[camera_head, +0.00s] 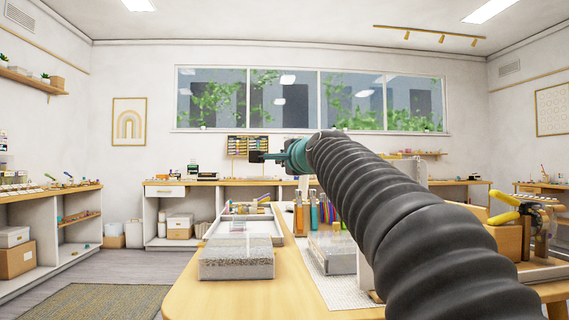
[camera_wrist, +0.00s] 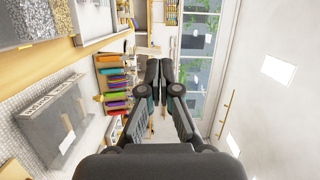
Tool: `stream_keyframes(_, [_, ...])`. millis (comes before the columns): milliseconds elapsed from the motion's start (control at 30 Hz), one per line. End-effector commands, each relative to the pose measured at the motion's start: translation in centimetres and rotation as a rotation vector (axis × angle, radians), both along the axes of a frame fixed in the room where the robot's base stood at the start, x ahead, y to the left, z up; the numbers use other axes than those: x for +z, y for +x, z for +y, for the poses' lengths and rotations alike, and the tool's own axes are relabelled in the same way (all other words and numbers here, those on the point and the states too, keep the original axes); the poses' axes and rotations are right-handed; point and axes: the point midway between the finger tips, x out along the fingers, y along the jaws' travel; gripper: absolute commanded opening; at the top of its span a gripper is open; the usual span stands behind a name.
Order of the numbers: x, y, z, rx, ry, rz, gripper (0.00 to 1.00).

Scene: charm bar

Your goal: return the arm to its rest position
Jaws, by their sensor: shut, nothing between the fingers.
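My gripper (camera_head: 257,157) is at the end of my dark ribbed arm, which reaches from the lower right across the head view. It points left and hangs in the air above the wooden table (camera_head: 190,300), clear of everything on it. In the wrist view my gripper (camera_wrist: 159,68) has its two dark fingers together, with nothing between them. The wrist view is turned on its side, with the ceiling at the right.
A speckled grey box (camera_head: 237,262) stands near the table's front left, with a white tray (camera_head: 240,228) behind it. A holder of colored tools (camera_head: 318,215) stands mid-table, partly beside my arm. Yellow-handled pliers (camera_head: 505,208) are at the right. Air left of my gripper is free.

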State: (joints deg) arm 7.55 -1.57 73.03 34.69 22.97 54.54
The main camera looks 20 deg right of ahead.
Motion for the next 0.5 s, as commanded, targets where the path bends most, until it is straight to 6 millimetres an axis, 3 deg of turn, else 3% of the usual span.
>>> stream_keyframes(500, [0.35,-1.09,-0.55,-0.012,0.0,0.0,0.0])
